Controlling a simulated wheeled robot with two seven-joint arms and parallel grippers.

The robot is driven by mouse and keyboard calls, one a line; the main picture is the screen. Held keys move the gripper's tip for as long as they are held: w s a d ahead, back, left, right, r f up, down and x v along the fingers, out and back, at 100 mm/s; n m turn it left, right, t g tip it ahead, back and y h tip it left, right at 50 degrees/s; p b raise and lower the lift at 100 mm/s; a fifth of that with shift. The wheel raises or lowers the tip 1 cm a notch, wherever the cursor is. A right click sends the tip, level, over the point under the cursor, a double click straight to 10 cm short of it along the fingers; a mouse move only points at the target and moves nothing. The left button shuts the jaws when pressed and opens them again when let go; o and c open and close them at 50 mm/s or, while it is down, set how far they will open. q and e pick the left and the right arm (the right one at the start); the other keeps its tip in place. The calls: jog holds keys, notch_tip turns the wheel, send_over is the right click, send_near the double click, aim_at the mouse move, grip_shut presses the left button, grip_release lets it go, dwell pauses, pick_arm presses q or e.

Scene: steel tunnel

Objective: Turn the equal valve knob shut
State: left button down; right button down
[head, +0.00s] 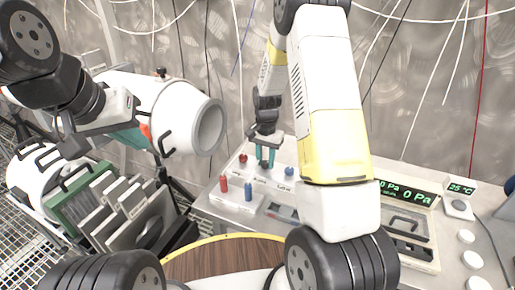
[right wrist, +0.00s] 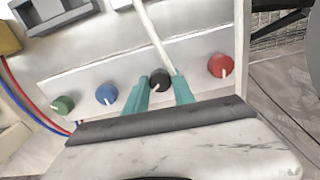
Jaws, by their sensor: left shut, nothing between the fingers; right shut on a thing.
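The black knob (right wrist: 159,80) sits on the pale sloped panel, between a blue knob and a red knob in the right wrist view. I take it to be the equal valve knob; its label is not readable. Its white pointer mark points down and slightly left in that view. My right gripper (right wrist: 160,89) has its teal fingers on both sides of this knob, shut on it. My left gripper (head: 140,139) is shut and empty, in front of the white cylinder at left.
Beside the held knob are red (right wrist: 221,66), blue (right wrist: 107,94) and green (right wrist: 63,105) knobs. A white open-ended cylinder (head: 185,110) and a rack of plates (head: 128,210) are at left.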

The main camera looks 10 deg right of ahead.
aim_at(266, 162)
jog(key=n, duration=0.5)
jog(key=shift+n, duration=0.3)
jog(key=n, duration=0.5)
jog(key=shift+d+n, duration=0.1)
jog(key=shift+n, duration=0.3)
jog(key=c, duration=1.1)
grip_release()
jog(key=shift+o, duration=0.2)
jog(key=shift+r, duration=0.1)
notch_tip(266, 162, up, 8)
jog(key=shift+f, duration=0.2)
jog(key=shift+r, duration=0.1)
